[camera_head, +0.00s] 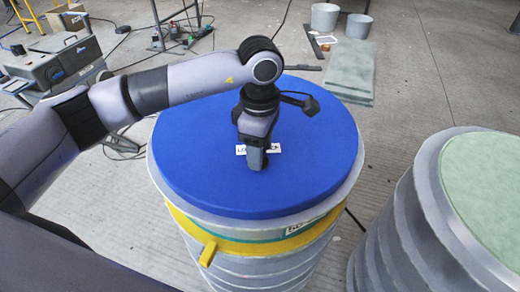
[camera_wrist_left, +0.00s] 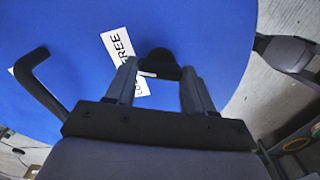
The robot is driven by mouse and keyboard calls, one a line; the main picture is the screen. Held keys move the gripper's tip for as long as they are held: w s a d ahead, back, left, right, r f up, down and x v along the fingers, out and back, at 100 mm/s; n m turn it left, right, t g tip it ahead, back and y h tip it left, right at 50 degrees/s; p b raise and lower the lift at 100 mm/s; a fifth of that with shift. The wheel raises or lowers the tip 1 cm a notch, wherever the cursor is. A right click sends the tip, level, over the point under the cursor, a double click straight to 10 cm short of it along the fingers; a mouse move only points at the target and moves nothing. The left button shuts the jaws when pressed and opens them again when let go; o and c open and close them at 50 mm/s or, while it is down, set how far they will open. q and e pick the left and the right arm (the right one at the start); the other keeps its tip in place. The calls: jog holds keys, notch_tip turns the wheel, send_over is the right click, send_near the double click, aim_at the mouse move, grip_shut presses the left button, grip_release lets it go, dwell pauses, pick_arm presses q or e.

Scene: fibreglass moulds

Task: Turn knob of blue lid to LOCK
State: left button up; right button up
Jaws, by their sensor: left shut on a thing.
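The blue lid (camera_head: 200,160) lies flat on top of a large ribbed grey drum (camera_head: 245,262). My left gripper (camera_head: 257,160) points down at the middle of the lid, over a white label (camera_head: 272,149). In the left wrist view, the fingers of my left gripper (camera_wrist_left: 161,70) are closed in on both sides of a dark knob (camera_wrist_left: 160,58) on the lid (camera_wrist_left: 215,25). The word FREE shows on one white label (camera_wrist_left: 117,42). A second label (camera_wrist_left: 141,87), starting with LO, is partly hidden by the gripper. The knob's pointing direction cannot be made out.
A yellow band with a yellow tab (camera_head: 208,253) circles the drum below the lid. A second ribbed drum with a pale green top (camera_head: 485,190) stands close at right. Green slabs (camera_head: 352,70) and grey buckets (camera_head: 325,17) are behind. A grey machine (camera_head: 58,62) stands at left.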

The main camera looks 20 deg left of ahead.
pick_arm(q)
jog(key=n, duration=0.3)
jog(key=shift+b, duration=0.4)
jog(key=n, duration=0.3)
jog(key=shift+n+b, duration=0.3)
jog(key=shift+b, duration=0.1)
jog(key=n, duration=0.6)
jog(key=shift+r+b, duration=0.1)
jog(key=shift+b, duration=0.3)
jog(key=o, duration=1)
jog(key=shift+o, duration=0.2)
notch_tip(320, 180, up, 7)
jog(key=shift+r, duration=0.1)
